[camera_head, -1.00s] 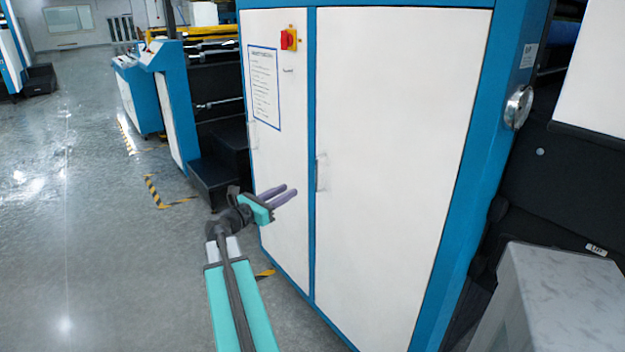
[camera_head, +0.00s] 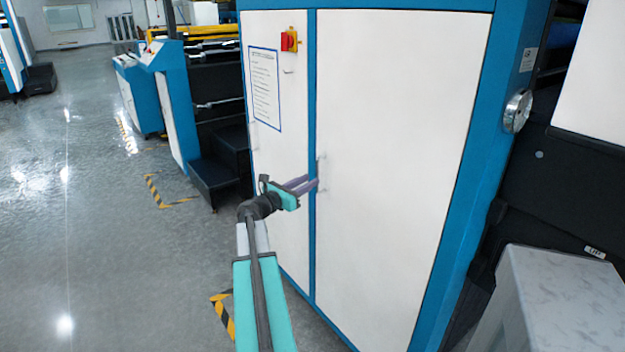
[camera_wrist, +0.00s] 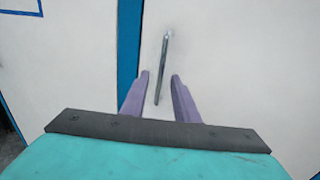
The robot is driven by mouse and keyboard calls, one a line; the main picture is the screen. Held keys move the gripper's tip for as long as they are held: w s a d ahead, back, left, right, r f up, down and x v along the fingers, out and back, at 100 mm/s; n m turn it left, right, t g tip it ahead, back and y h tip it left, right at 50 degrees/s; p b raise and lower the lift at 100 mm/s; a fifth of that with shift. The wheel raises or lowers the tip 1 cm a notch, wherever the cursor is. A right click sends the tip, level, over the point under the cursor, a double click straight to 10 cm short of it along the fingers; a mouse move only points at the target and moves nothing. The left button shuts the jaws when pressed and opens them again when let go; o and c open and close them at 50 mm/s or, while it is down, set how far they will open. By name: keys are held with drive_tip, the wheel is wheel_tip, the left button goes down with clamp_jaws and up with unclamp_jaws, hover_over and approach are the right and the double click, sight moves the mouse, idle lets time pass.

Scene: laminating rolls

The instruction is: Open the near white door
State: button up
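The near white door (camera_head: 395,170) is the wide right-hand panel of a blue-framed cabinet, and it is shut flush in the frame. Its slim metal handle (camera_wrist: 162,70) stands upright near the door's left edge. My gripper (camera_head: 315,184) is at the handle, and its fingers hide part of it in the head view. In the wrist view my gripper (camera_wrist: 160,76) is open, with one purple finger on each side of the handle's lower part. A gap shows between the handle and each finger.
A narrower white door (camera_head: 279,180) with a notice (camera_head: 265,88) and a red switch (camera_head: 289,40) is to the left. A marble-topped block (camera_head: 560,300) stands at the lower right. Grey floor (camera_head: 90,230) is open at the left.

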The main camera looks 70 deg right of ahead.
drive_tip(key=shift+x, duration=1.6)
clamp_jaws()
drive_tip(key=shift+a, duration=0.1)
